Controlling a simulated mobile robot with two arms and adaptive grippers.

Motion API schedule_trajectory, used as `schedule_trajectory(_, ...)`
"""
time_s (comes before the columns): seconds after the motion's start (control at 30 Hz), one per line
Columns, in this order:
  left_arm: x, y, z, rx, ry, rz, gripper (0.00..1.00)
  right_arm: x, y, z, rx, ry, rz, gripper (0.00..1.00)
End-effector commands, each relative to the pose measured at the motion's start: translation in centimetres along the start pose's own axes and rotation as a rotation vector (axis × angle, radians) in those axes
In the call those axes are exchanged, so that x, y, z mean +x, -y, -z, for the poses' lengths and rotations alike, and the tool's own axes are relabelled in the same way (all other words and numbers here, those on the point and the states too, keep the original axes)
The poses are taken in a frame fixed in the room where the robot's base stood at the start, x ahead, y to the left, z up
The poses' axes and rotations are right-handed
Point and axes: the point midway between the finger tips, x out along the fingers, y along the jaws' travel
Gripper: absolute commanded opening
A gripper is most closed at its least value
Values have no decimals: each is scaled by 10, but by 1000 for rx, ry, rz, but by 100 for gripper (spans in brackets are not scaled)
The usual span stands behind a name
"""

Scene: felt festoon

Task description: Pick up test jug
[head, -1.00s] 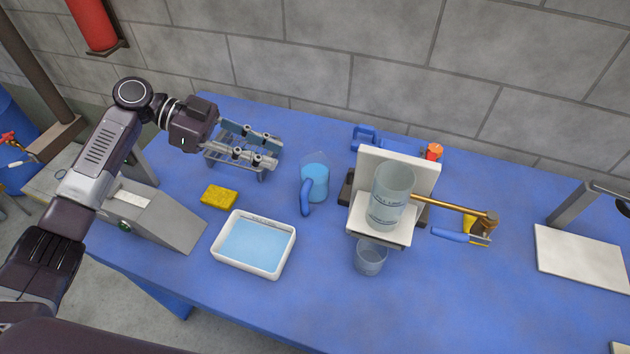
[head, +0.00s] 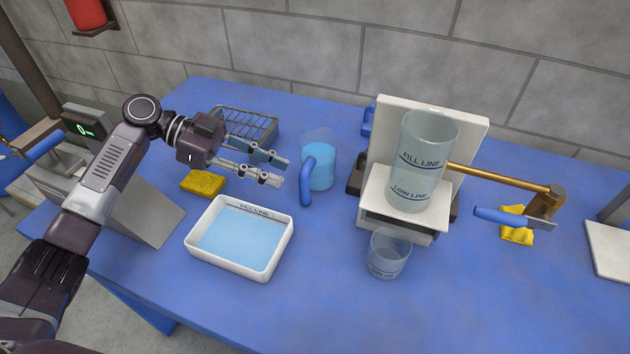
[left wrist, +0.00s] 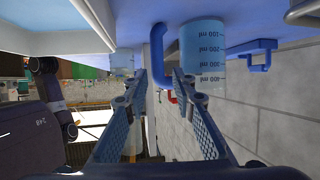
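The test jug (head: 322,172) is a clear jug part filled with blue liquid, with a blue handle (head: 307,182) on its left front side. It stands on the blue bench left of the white stand. My left gripper (head: 279,171) is open and empty, just left of the jug, with its fingers pointing at the handle. In the left wrist view, which looks upside down, the jug (left wrist: 204,55) with ml marks and its handle (left wrist: 157,48) lie beyond the open fingertips. I see no contact. My right gripper is not in view.
A white tray of blue liquid (head: 203,256) and a yellow sponge (head: 203,182) lie near my left arm. A wire rack (head: 248,121) stands behind. A tall clear cylinder (head: 424,160) is on the white stand (head: 470,115), with a small beaker (head: 388,254) in front. The bench's front right is clear.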

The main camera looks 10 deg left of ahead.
Motion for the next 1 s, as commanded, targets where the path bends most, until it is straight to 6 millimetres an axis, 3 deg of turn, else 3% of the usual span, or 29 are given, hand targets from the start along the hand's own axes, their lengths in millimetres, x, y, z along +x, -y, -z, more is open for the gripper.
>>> schedule_trajectory(0.57, 71, -4, -6, -1, -1, -3, 24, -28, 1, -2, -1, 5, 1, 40)
schedule_trajectory(0.87, 75, -4, -8, 0, 0, 0, 23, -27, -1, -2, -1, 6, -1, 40)
schedule_trajectory(1.0, 75, -4, -8, 0, 0, 0, 8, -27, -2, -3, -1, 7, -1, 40)
